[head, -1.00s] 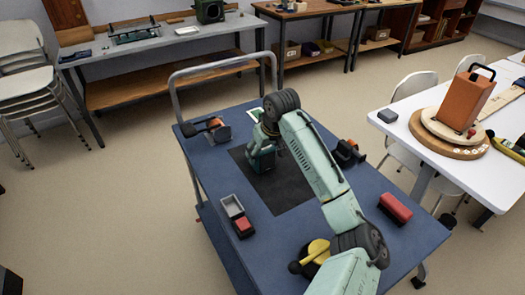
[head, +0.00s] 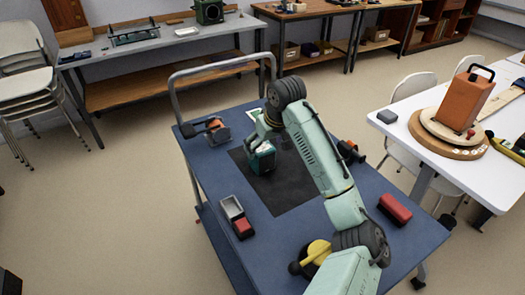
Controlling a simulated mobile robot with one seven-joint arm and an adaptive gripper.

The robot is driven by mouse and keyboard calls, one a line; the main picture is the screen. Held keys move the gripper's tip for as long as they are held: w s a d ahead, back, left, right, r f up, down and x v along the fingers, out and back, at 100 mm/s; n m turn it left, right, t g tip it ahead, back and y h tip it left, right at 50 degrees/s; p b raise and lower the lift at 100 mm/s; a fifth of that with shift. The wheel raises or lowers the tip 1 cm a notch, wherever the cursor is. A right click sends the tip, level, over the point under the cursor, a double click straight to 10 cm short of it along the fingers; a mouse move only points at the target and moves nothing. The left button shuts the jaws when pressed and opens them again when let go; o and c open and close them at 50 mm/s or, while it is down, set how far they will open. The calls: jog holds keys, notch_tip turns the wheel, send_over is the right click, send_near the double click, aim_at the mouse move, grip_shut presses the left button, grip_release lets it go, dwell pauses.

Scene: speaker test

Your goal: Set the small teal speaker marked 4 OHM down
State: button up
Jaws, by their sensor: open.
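The small teal speaker (head: 262,159) stands on the dark mat (head: 297,183) on the blue cart top, towards the mat's far left part. Its marking is too small to read. My gripper (head: 262,137) is open, just above and behind the speaker, partly hidden by my wrist. Whether its fingers still touch the speaker cannot be told. My arm reaches in from the lower right across the mat's right side.
On the cart (head: 292,232) are orange-and-black tools (head: 217,131), a grey tray with a red block (head: 232,208), a red block (head: 395,208) and a yellow round item (head: 318,251). A metal handle rail (head: 222,64) borders the far edge. The near mat is clear.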

jog(key=v, duration=0.7)
jog(key=shift+s+r, duration=0.2)
jog(key=shift+r, duration=0.1)
